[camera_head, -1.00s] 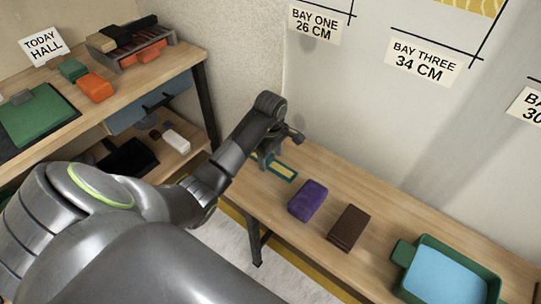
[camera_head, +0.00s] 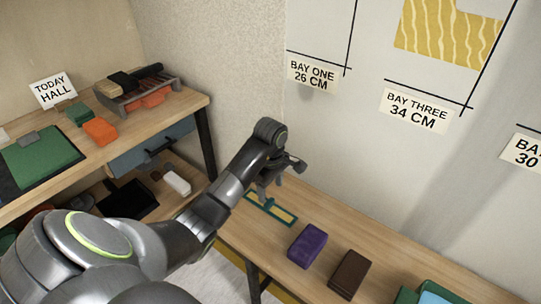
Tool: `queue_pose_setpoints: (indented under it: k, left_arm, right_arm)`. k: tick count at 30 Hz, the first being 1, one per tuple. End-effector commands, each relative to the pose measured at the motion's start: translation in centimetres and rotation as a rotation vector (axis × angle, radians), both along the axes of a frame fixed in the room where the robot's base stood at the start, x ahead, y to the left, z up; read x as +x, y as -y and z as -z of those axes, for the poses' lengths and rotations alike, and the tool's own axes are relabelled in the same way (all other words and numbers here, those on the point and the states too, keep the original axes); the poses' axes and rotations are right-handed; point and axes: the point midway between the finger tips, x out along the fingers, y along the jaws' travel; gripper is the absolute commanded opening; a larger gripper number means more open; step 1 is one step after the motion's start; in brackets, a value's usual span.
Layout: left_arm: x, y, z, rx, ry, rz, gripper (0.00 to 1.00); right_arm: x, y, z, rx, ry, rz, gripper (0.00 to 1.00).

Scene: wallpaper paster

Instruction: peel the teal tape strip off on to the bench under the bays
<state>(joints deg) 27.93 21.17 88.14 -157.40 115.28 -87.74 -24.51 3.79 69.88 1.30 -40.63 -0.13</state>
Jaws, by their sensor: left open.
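A teal strip (camera_head: 281,221) shows on the bench (camera_head: 235,233) under the bays, at its left part. My right gripper is not in view.
A purple block (camera_head: 307,245) and a brown block (camera_head: 348,274) lie on the bench to the right, then a green tray (camera_head: 408,296). Bay signs (camera_head: 312,75) and a yellow patterned paper (camera_head: 448,32) are on the wall.

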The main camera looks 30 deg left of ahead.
Motion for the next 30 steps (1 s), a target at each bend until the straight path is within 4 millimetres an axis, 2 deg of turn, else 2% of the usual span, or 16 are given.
queue_pose_setpoints:
  k: [14,18,30]
  left_arm:
    - [-0.1,0.0,-2.6,-0.001,-0.003,0.0,0.62]
    - [0.0,0.0,-4.8,-0.001,-0.003,0.0,0.62]
    - [0.0,0.0,-9.4,-0.001,-0.003,0.0,0.62]
  right_arm:
    - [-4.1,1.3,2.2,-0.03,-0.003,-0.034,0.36]
    - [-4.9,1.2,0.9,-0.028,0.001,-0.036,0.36]
    - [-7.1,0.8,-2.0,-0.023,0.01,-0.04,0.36]
